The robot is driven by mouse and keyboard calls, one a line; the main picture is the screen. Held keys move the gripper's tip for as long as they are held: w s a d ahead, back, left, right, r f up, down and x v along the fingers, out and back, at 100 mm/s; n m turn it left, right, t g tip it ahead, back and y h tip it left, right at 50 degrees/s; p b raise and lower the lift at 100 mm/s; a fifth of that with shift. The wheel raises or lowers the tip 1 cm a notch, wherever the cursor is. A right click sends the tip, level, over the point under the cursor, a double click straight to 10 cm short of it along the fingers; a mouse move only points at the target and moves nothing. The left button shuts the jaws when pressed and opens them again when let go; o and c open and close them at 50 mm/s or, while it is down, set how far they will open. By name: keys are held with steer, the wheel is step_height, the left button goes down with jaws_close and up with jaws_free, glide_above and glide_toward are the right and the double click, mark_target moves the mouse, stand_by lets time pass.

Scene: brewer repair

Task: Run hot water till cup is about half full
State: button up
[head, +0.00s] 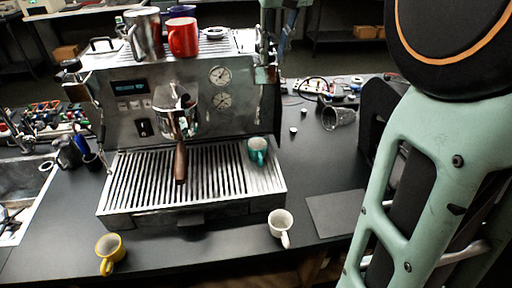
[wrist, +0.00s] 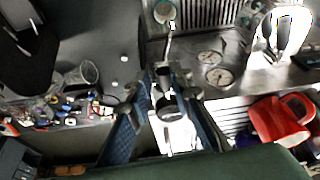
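The teal cup (head: 257,150) stands upright on the right part of the drip tray (head: 130,183) of the espresso machine (head: 185,100). How much water is in it cannot be made out. My gripper (head: 287,18) is at the machine's upper right corner, mostly cut off by the top edge. In the wrist view my gripper's blue fingers (wrist: 165,100) are spread to either side of a dark and metal valve part (wrist: 167,78) on the machine's side. I see no clear contact with it. A thin metal spout (wrist: 171,38) runs from there toward the tray.
A red mug (head: 183,38) and a steel pitcher (head: 146,35) stand on the machine's top. A portafilter (head: 181,160) sticks out in front. A white cup (head: 281,224) and a yellow cup (head: 108,250) stand near the counter's front edge. A clear glass (head: 338,118) lies at right.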

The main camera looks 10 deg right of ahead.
steer(key=d+n+p, duration=0.1)
steer(key=n+p, duration=0.1)
steer(key=n, duration=0.1)
steer(key=w+d+n+y+p, duration=0.1)
steer(key=d+n+p, duration=0.1)
steer(key=w+d+n+g+y+p, duration=0.1)
steer(key=n+p, duration=0.1)
steer(key=n, duration=0.1)
steer(key=shift+w+d+n+p, duration=0.15)
steer(key=shift+d+n+p, duration=0.1)
steer(key=shift+n+p, duration=0.05)
stand_by(0.8)
stand_by(4.3)
